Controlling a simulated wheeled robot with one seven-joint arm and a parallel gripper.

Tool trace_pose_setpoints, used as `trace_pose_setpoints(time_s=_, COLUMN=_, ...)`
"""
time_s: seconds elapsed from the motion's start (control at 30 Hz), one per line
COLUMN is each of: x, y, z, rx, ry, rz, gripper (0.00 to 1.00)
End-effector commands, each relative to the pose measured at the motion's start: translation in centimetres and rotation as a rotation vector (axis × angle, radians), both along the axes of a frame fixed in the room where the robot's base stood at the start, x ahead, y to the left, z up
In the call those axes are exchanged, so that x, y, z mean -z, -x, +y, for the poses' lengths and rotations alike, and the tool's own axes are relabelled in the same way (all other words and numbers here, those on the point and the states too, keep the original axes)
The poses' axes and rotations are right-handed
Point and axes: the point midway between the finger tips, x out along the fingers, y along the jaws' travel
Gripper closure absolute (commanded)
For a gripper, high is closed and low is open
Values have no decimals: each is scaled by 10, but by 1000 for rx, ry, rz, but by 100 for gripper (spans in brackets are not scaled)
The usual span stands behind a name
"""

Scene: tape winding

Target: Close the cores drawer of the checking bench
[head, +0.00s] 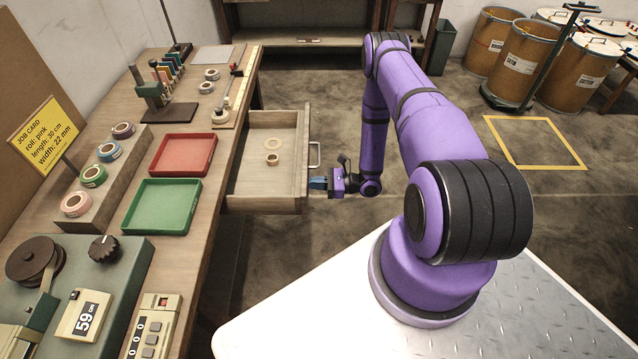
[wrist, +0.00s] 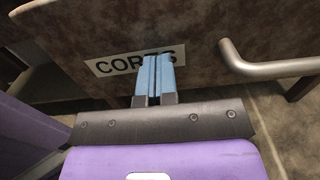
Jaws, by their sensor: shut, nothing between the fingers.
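The cores drawer (head: 268,187) is pulled out from the right side of the checking bench (head: 196,236). It holds a flat ring (head: 273,143) and a small core (head: 272,160). Its metal handle (head: 315,155) sits on the drawer front, and the handle also shows at the right in the wrist view (wrist: 270,66). My gripper (head: 316,183) is shut and empty at the drawer front, nearer the camera than the handle. In the wrist view its blue fingertips (wrist: 155,72) lie over the CORES label (wrist: 110,63). I cannot tell whether they touch the front.
A red tray (head: 184,154) and a green tray (head: 161,205) lie on the bench beside the drawer. Tape rolls stand on a rack (head: 97,204) at the left. Open floor (head: 410,150) lies right of the drawer. Brown drums (head: 524,60) stand at the back right.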

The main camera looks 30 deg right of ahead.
Motion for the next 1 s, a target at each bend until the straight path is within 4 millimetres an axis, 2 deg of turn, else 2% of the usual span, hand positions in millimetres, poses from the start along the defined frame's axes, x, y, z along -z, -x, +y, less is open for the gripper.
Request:
trace_pose_setpoints(time_s=0.27, x=0, y=-1, z=2, rx=0, ry=-1, rz=-1, gripper=100)
trace_pose_setpoints(time_s=0.47, x=0, y=-12, z=18, rx=-1, ry=-2, rz=-1, gripper=100)
trace_pose_setpoints(time_s=0.67, x=0, y=-36, z=54, rx=-1, ry=-3, rz=-1, gripper=100)
trace_pose_setpoints(time_s=1.0, x=0, y=-88, z=132, rx=-2, ry=-2, rz=0, gripper=100)
